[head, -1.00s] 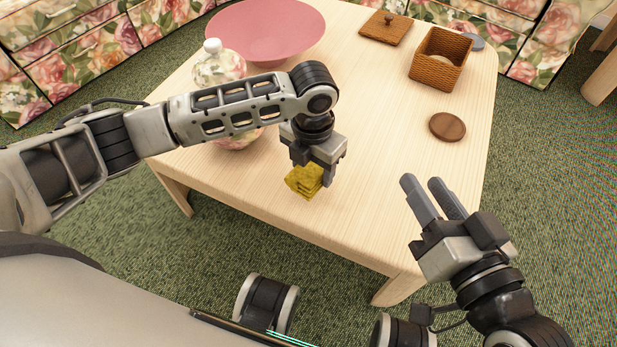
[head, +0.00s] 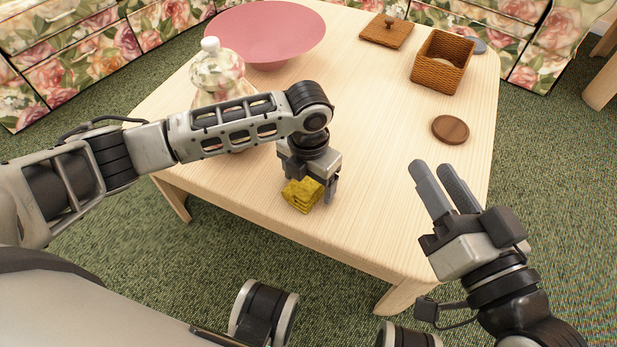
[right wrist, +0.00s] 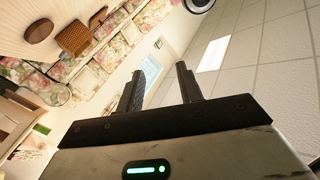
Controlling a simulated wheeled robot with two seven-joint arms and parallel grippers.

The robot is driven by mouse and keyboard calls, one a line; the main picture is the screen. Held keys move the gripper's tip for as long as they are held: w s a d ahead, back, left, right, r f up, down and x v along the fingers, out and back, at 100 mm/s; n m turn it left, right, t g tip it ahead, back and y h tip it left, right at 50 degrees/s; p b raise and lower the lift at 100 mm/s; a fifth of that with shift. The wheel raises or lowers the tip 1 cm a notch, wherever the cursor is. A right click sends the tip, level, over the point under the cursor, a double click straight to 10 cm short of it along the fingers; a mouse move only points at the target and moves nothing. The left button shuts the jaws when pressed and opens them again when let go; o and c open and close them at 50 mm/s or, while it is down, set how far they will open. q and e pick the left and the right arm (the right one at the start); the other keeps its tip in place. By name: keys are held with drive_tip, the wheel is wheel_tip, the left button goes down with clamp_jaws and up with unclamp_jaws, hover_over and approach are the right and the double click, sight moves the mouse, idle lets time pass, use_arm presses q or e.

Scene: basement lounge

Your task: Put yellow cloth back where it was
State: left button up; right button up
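The yellow cloth (head: 302,196) is a small folded stack, low over or on the near part of the wooden table (head: 365,215); I cannot tell whether it touches the top. My left gripper (head: 312,192) points down at it, with one finger along the cloth's right side. The other finger is hidden. The cloth has moved together with this gripper and appears held between its fingers. My right gripper (head: 446,186) is open and empty, past the table's near right edge. Its two fingers show apart in the right wrist view (right wrist: 160,88).
A floral jar (head: 217,72) stands behind my left arm, partly hidden. A pink bowl (head: 268,35) is at the back left. A wicker basket (head: 441,63), a square lid (head: 387,31) and a round wooden disc (head: 450,129) lie right. The table's middle is clear.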

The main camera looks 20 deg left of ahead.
sight(309, 179)
use_arm(q)
wheel_tip(309, 179, up, 3)
drive_tip(key=shift+w+r+p, duration=0.1)
drive_tip(key=shift+p, duration=0.7)
wheel_tip(309, 179, up, 9)
drive_tip(key=p, duration=0.4)
use_arm(e)
drive_tip(key=shift+s+d+f+n+g+h, duration=0.2)
drive_tip(key=shift+f+g+h, duration=0.1)
drive_tip(key=shift+f+h, duration=0.1)
drive_tip(key=shift+s+d+f+n+g+h, duration=0.1)
drive_tip(key=shift+d+f+n+g+h, duration=0.15)
drive_tip(key=shift+f, duration=0.2)
drive_tip(key=shift+s+d+f+n+g+h, duration=0.1)
drive_tip(key=shift+s+f+n+g+h, duration=0.05)
drive_tip(key=shift+f+g+h, duration=0.25)
use_arm(q)
drive_tip(key=shift+r, duration=0.15)
